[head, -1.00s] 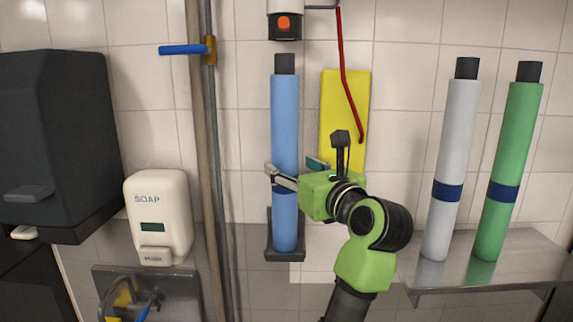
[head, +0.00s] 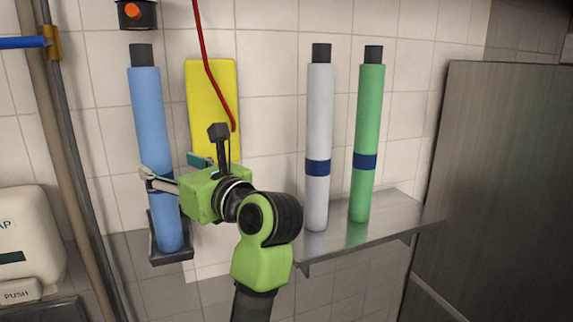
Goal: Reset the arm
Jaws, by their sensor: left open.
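My left gripper (head: 168,170) is open, at the end of my green and black arm. Its fingers point left at the blue cylinder (head: 148,110), which stands upright in a dark wall holder (head: 172,258). One pale finger overlaps the front of the cylinder in the picture. The other finger is partly hidden behind the green gripper body. I cannot tell whether the fingers touch the cylinder. My right gripper is not in view.
A white cylinder (head: 319,120) and a green cylinder (head: 368,120) stand on a metal shelf (head: 390,225) to the right. A yellow panel (head: 211,95), red hose (head: 213,75), pipes (head: 62,130) and soap dispenser (head: 28,235) are around. A metal panel (head: 500,190) stands far right.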

